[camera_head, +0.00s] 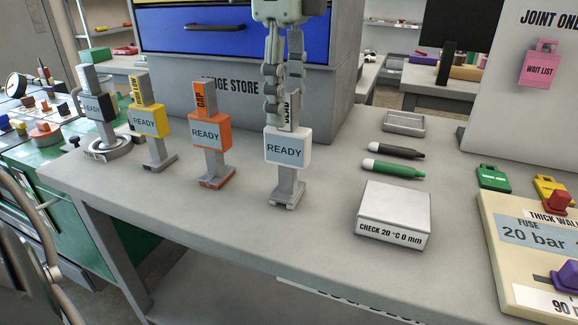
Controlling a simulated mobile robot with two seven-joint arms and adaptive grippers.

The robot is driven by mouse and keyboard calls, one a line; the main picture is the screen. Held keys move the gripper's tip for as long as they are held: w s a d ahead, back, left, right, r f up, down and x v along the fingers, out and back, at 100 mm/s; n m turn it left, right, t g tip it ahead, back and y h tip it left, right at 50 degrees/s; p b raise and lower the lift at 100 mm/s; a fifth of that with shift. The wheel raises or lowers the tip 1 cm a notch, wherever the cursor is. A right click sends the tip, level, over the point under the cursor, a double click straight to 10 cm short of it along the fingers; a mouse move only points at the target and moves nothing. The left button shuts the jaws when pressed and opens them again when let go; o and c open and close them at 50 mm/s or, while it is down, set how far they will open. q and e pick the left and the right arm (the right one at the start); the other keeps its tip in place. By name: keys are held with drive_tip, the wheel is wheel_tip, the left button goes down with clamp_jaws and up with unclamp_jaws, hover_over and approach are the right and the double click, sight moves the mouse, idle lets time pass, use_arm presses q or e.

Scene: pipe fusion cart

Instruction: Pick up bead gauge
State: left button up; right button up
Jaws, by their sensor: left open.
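The bead gauge (287,147) stands upright on the grey bench, with a white block marked READY, a grey stem and foot, and a dark-lettered label on its upper part. My left gripper (284,102) points down over it from the top of the view. Its fingers are open, one on each side of the gauge's upper part, and partly hide the label. I cannot tell whether they touch it. My right gripper is not in view.
An orange gauge (210,134), a yellow gauge (154,121) and a grey gauge (99,107) stand to the left. A white check block (394,213), green pen (393,168) and dark pen (396,150) lie to the right. A blue-drawer cabinet (235,32) stands behind.

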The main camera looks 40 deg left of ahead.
sight(287, 118)
use_arm(q)
drive_tip(key=shift+f, duration=1.6)
drive_tip(key=shift+d, duration=0.1)
drive_tip(key=shift+c, duration=0.3)
clamp_jaws()
